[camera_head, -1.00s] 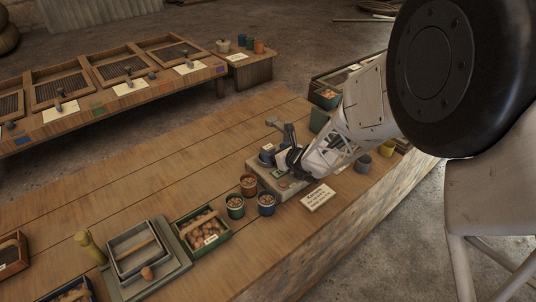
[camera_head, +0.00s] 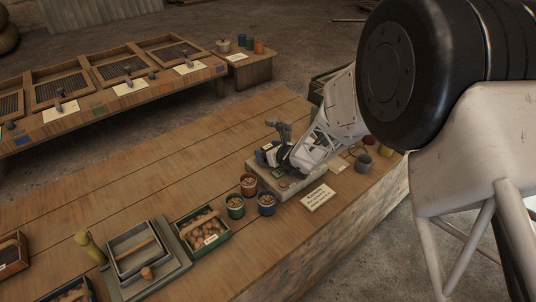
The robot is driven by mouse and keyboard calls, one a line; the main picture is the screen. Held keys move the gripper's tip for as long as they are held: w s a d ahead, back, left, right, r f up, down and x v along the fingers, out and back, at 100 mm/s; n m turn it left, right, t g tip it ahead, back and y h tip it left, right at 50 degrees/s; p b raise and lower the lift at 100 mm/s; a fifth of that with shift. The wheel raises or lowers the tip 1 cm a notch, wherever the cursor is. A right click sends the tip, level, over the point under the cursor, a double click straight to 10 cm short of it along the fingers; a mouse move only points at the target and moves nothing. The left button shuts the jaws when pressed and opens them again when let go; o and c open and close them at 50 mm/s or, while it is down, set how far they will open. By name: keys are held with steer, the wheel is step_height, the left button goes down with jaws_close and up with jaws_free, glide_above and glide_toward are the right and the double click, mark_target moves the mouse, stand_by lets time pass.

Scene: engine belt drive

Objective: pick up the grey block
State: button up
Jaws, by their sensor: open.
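My gripper (camera_head: 284,160) is at the far middle of the near wooden table, low over a pale grey-green flat base (camera_head: 293,188). Its jaws are open, though they are small and dark here. A grey upright part (camera_head: 282,130) with a wider top stands just behind the gripper. I cannot tell whether this is the grey block. My gripper and forearm hide part of the base and whatever lies between the jaws. I see no other clear grey block.
Several small cups, including a blue one (camera_head: 267,204), stand in front of the base. A white card (camera_head: 318,197) lies to the right. A grey-blue mug (camera_head: 363,163) stands beyond it. A green box (camera_head: 205,238) is nearer left. The table's left middle is clear.

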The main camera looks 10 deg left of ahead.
mark_target(268, 146)
stand_by(0.4)
steer(key=c, duration=1.2)
steer(key=shift+o, duration=0.2)
steer(key=shift+r, duration=0.1)
steer(key=shift+r, duration=0.8)
step_height(268, 146, up, 2)
steer(key=shift+r, duration=0.1)
steer(key=s+d, duration=0.2)
steer(key=s, duration=0.5)
steer(key=s+d+r, duration=0.1)
steer(key=s+d, duration=0.2)
steer(key=s, duration=0.5)
steer(key=shift+d, duration=0.15)
